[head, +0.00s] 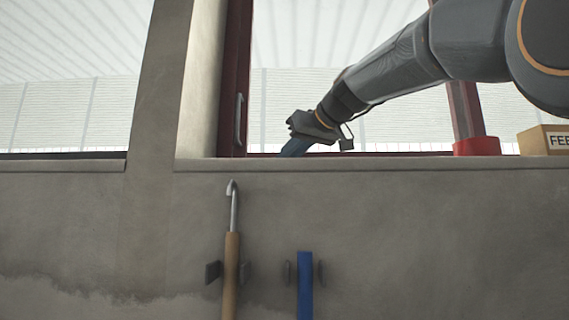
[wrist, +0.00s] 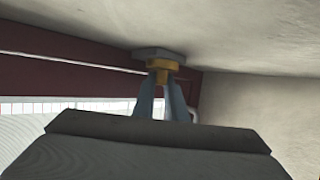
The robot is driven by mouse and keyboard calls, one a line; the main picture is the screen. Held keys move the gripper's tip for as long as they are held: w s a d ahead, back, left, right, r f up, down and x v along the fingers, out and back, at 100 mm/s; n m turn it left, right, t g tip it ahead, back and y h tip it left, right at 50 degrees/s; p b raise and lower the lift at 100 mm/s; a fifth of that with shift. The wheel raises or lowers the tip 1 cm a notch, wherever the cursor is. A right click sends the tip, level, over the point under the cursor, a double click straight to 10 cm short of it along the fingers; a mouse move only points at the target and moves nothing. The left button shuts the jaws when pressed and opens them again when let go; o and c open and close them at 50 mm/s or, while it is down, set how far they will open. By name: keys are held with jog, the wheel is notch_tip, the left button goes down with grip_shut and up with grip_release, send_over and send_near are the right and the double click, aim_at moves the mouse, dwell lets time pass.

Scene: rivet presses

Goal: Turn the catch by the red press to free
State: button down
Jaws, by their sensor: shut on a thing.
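A small brass-coloured catch (wrist: 162,64) with a grey plate (wrist: 158,53) shows in the wrist view, set against a pale plaster surface beside the dark red window frame (wrist: 70,75). My gripper (wrist: 165,82) has its two blue-grey fingers shut on the brass part. In the head view my gripper (head: 289,152) reaches down to the window sill, and the sill's edge hides the fingertips and the catch. Which way the catch is turned I cannot tell. No press is clearly seen; a red block-like thing (head: 477,146) stands on the sill to the right.
A cardboard box (head: 545,140) with lettering stands at the far right of the sill (head: 400,163). A hooked pole with a wooden handle (head: 231,270) and a blue bar (head: 305,285) hang on the wall below. The dark red frame bears a grey handle (head: 239,118).

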jog(key=shift+w+d+f+n+g+y+b, duration=0.1)
jog(key=shift+n+g+y+b, duration=0.1)
jog(key=shift+n+g+y, duration=0.15)
jog(key=shift+w+d+f+n+g+y+b, duration=0.1)
jog(key=shift+n+g+y+b, duration=0.15)
jog(key=shift+n+y, duration=0.15)
jog(key=shift+r+n+g+y, duration=0.15)
jog(key=shift+n+g+y, duration=0.5)
jog(key=shift+n+g, duration=0.25)
jog(key=shift+n+g+y+p, duration=0.9)
jog(key=shift+n+g+p, duration=0.9)
jog(key=shift+n, duration=0.05)
jog(key=shift+g, duration=0.3)
jog(key=c, duration=1.8)
grip_release()
jog(key=shift+v, duration=3.9)
